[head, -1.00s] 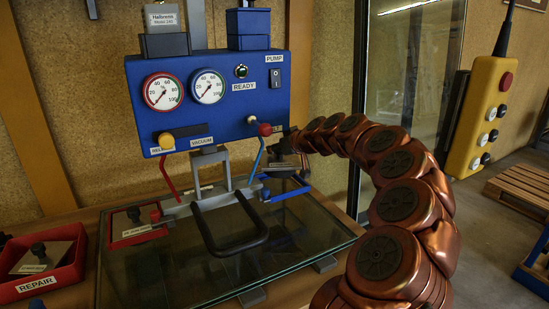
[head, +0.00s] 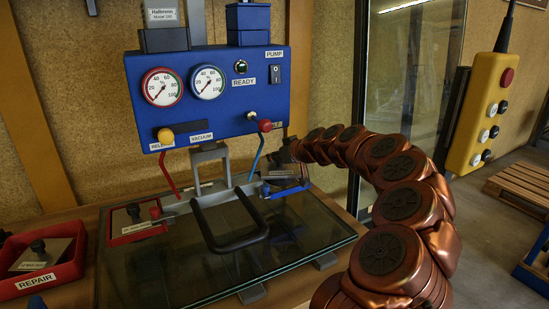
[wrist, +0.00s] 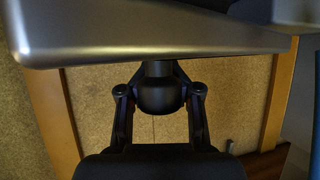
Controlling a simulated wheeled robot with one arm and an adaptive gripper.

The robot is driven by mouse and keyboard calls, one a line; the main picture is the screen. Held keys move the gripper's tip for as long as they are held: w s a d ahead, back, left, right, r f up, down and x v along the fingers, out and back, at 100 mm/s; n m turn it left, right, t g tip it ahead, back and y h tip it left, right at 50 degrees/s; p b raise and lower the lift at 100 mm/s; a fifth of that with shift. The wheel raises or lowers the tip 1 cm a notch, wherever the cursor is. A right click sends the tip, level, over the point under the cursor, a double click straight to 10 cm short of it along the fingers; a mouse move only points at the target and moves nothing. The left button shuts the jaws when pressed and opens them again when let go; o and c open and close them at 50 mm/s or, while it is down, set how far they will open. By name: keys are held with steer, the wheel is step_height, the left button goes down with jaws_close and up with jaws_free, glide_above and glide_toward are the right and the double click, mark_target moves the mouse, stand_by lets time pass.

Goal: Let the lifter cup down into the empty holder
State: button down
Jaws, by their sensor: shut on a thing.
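The lifter cup (head: 277,175) has a dark, flat plate and shows small beside the blue console in the head view. Its plate (wrist: 150,45) fills the top of the wrist view, with its black knob (wrist: 160,92) below. My gripper (wrist: 160,98) is shut on that knob, one finger on each side. In the head view my gripper (head: 284,156) is partly hidden by the dark arm end. The blue holder (head: 291,191) lies on the glass edge directly under the cup. The cup hides most of its inside, so I cannot tell whether they touch.
A red holder (head: 130,237) with another knobbed cup sits on the left. A red REPAIR tray (head: 40,284) is further left. The console's red-knobbed lever (head: 264,126) stands close to my gripper. A black loop handle (head: 233,245) rises over the glass (head: 175,275).

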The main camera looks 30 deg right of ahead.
steer(key=shift+f+b, duration=0.25)
steer(key=shift+b, duration=0.1)
steer(key=c, duration=0.8)
jaws_free()
steer(key=shift+r, duration=0.15)
steer(key=shift+r+p, duration=0.5)
steer(key=shift+p, duration=0.45)
steer(key=shift+s+r, duration=0.15)
steer(key=b+v, duration=0.2)
steer(key=v, duration=0.9)
steer(key=shift+s, duration=0.35)
